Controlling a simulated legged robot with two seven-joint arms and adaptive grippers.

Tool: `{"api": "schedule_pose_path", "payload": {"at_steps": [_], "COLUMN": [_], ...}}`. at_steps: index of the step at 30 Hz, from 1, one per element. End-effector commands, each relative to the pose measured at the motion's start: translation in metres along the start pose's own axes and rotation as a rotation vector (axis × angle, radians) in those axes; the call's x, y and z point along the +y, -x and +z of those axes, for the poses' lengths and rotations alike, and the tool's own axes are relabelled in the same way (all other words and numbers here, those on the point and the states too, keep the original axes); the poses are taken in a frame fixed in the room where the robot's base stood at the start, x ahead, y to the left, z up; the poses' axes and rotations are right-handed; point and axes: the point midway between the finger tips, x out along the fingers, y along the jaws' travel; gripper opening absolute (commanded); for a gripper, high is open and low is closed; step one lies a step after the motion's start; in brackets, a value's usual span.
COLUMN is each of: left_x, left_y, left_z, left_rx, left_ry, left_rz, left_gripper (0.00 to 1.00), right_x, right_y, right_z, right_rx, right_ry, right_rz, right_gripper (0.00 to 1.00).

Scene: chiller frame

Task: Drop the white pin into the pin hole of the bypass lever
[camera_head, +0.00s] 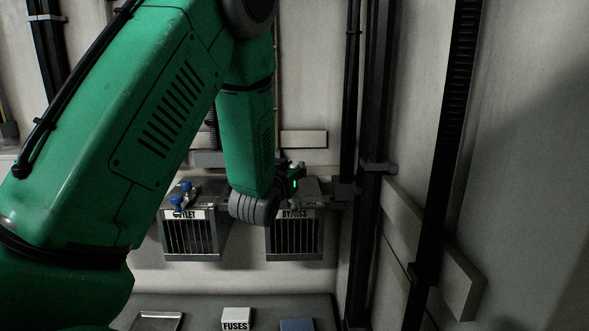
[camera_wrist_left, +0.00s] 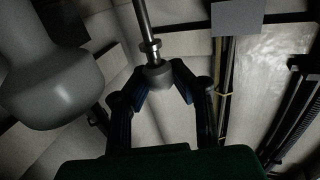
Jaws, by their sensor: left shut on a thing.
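My left gripper (camera_head: 293,178) is at the top of the bypass box (camera_head: 294,240), mostly hidden behind my own green arm. The shaft's far end is out of view. The bypass lever and its pin hole cannot be made out. My right gripper is in neither view.
The outlet box (camera_head: 192,238), with blue-ended fittings (camera_head: 178,201) on top, stands left of the bypass box. Below are a white fuses box (camera_head: 236,318), a blue box (camera_head: 297,325) and a metal tray (camera_head: 157,321). Dark vertical posts (camera_head: 372,150) stand to the right.

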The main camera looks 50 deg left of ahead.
Motion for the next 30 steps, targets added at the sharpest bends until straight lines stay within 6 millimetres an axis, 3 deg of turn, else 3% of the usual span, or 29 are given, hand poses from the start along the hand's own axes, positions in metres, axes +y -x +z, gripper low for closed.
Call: {"api": "schedule_pose_path", "payload": {"at_steps": [22,23,24,25,30], "left_x": [0.0,0.0,0.0,0.0,0.0], "left_y": [0.0,0.0,0.0,0.0,0.0], "left_z": [0.02,0.02,0.02,0.02,0.02], "left_rx": [0.0,0.0,-0.001,-0.001,-0.003], "left_ry": [0.0,0.0,0.0,0.0,0.0], "left_rz": [0.0,0.0,0.0,0.0,0.0], "left_gripper": [0.0,0.2,0.35,0.41,0.41], "right_x": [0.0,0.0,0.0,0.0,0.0], "right_y": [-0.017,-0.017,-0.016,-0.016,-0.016], "right_z": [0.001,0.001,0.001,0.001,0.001], "right_rx": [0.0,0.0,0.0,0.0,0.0], "right_ry": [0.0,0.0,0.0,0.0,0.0], "right_rz": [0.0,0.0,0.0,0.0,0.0], "right_gripper": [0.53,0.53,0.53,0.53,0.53]}}
